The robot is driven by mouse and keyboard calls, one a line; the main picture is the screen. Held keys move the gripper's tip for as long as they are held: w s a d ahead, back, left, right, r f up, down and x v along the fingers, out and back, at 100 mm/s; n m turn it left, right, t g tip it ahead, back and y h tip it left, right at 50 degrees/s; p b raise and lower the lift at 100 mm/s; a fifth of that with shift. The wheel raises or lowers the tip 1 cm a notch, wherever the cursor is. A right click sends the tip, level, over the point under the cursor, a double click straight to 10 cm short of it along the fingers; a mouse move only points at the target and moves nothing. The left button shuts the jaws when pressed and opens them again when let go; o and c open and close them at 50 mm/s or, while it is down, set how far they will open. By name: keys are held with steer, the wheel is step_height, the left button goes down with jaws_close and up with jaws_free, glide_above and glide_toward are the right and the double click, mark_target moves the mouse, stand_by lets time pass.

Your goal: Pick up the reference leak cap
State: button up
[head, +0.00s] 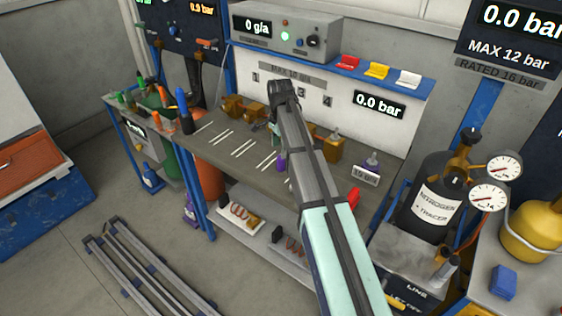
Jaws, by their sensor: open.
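A small grey-and-purple fitting (372,162) stands upright at the right end of the grey workbench (225,146), behind a small white label (366,176). It looks like the reference leak with its cap, but the cap is too small to make out clearly. My gripper (274,128) is over the middle of the bench, left of that fitting and apart from it. My arm hides much of the gripper, and its fingers are hardly visible. It is open, and I see nothing held in it.
Brass blocks (331,146) stand along the back of the bench. A purple item (281,162) shows beside my arm. A black nitrogen tracer cylinder (430,200) with gauges stands at right. Metal rails (150,266) lie on the floor.

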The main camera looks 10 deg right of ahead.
mark_target(281, 159)
steer(key=shift+s+d+f+p, duration=0.1)
steer(key=shift+f+p, duration=0.45)
steer(key=shift+f, duration=0.9)
steer(key=shift+s+f+p, duration=0.1)
steer(key=shift+f+p, duration=0.4)
steer(key=shift+f, duration=0.95)
steer(key=c, duration=1)
